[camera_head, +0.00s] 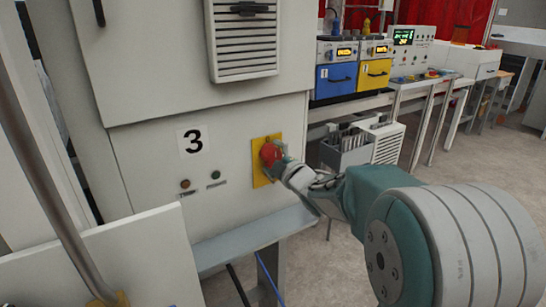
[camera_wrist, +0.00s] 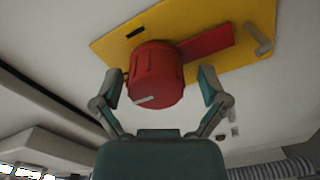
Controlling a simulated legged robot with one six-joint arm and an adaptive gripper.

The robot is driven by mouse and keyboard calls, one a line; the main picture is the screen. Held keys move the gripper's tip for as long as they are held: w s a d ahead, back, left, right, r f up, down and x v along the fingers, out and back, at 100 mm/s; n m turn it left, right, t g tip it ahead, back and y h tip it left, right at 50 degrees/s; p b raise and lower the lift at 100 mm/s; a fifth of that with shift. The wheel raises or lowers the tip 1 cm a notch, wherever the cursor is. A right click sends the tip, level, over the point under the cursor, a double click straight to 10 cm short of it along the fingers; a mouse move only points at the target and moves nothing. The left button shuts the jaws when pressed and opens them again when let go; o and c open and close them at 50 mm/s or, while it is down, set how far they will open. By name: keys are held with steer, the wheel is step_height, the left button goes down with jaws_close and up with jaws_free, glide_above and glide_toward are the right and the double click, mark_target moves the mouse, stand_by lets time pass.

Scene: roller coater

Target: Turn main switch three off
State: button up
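My gripper (camera_wrist: 163,85) is open, with one finger on each side of the knob. A gap shows on the right side; the left finger is close to the knob, and contact cannot be told. In the head view my gripper (camera_head: 279,160) partly covers the knob.
A grey ledge (camera_head: 255,238) runs below the cabinet front. Blue and yellow machine units (camera_head: 352,75) stand at the back right. Open floor (camera_head: 330,265) lies below and right.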

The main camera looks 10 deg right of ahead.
stand_by(0.3)
steer(key=shift+s+d, duration=0.15)
steer(key=shift+s, duration=0.1)
steer(key=v, duration=1.1)
steer(key=shift+s, duration=0.2)
